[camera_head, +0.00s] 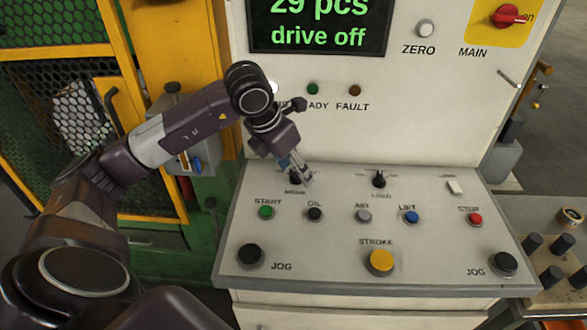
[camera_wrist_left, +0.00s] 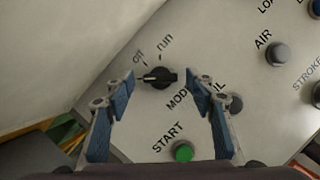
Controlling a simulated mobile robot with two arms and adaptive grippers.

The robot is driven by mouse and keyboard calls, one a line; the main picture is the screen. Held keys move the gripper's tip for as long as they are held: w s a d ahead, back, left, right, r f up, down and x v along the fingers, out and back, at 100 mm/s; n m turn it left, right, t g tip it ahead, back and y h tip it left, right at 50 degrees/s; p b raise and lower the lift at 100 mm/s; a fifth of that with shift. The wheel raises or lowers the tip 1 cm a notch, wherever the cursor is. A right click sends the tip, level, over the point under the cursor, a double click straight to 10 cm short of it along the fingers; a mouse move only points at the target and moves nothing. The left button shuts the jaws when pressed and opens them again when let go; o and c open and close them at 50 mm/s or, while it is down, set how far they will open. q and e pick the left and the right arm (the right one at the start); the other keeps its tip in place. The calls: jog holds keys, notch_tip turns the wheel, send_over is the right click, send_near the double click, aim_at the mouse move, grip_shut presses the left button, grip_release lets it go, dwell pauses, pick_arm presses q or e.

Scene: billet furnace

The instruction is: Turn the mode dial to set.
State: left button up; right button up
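The mode dial (camera_wrist_left: 163,77) is a black knob on the sloped control panel, with MODE printed beside it. In the left wrist view its bar lies nearly level, with a pale mark at its left end. The labels "off" and "run" show above it; I cannot see a "set" label, and the left finger covers part of the panel there. My left gripper (camera_wrist_left: 162,84) is open, its blue-padded fingers on either side of the dial with gaps. In the head view the left gripper (camera_head: 297,165) partly hides the mode dial (camera_head: 296,180). My right gripper is not in view.
START (camera_head: 266,212), OIL (camera_head: 315,213) and AIR (camera_head: 363,216) buttons sit just below the dial. Another black dial (camera_head: 379,180) stands to the right. The screen (camera_head: 318,24) reads "29 pcs, drive off". A yellow-framed mesh guard (camera_head: 65,52) stands left.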

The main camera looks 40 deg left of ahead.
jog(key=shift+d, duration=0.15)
pick_arm(q)
jog(key=v, duration=1.2)
